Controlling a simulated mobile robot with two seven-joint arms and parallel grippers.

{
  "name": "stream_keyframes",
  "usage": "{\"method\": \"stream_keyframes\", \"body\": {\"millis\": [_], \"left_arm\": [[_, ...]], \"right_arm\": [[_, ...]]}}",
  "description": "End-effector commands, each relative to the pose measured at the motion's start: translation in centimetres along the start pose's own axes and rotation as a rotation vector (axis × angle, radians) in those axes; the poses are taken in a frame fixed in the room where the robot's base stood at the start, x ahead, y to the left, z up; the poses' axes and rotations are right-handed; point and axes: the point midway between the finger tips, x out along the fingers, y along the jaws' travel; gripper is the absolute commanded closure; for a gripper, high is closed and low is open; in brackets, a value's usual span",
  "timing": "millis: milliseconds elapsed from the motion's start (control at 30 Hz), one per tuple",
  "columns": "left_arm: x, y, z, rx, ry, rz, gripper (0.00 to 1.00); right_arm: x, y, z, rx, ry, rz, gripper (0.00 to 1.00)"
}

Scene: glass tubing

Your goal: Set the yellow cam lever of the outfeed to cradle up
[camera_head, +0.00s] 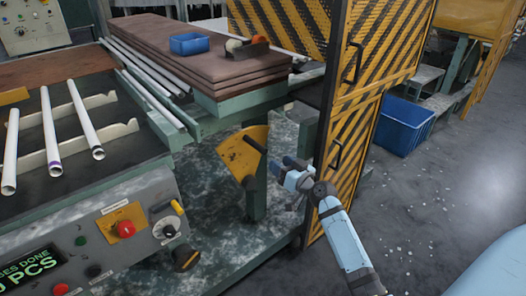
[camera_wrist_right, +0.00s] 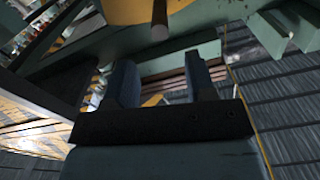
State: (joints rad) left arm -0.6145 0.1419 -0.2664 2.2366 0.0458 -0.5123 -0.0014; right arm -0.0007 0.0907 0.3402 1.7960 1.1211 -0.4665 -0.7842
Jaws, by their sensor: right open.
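The yellow cam lever (camera_head: 243,155) is a fan-shaped plate on the green frame below the table, near the middle of the head view. A dark handle (camera_head: 254,145) sticks out from its upper right part. My right gripper (camera_head: 282,167) is just right of the lever and apart from it. In the right wrist view, my right gripper (camera_wrist_right: 162,80) is open with nothing between its fingers. The dark handle (camera_wrist_right: 159,20) and part of the yellow plate (camera_wrist_right: 130,9) show beyond the fingertips, at the top. My left gripper is out of view.
A yellow-and-black striped guard (camera_head: 350,150) stands close right of my right gripper. A control box (camera_head: 115,230) with knobs is at lower left. White tubes (camera_head: 85,120) lie on racks. A blue crate (camera_head: 404,125) stands on the floor beyond the guard.

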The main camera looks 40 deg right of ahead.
Motion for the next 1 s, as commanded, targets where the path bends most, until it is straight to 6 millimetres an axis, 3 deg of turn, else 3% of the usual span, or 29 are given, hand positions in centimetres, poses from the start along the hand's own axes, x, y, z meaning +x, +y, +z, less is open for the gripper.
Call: {"method": "stream_keyframes", "body": {"millis": [200, 400, 600, 867, 1000], "left_arm": [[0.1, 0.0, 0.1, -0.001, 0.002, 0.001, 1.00], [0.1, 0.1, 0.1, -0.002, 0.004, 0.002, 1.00], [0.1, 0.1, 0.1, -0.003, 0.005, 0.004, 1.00], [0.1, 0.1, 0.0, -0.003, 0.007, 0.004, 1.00], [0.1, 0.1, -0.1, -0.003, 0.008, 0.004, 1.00]], "right_arm": [[4.9, -0.1, 0.0, 0.002, 0.001, -0.001, 0.49], [8.0, -0.1, 0.0, 0.001, 0.000, -0.001, 0.49], [9.2, 0.0, 0.1, 0.000, -0.002, -0.001, 0.49], [9.3, -0.1, 0.1, -0.001, -0.002, -0.001, 0.49], [9.3, -0.1, 0.1, -0.001, -0.002, -0.001, 0.79]]}}
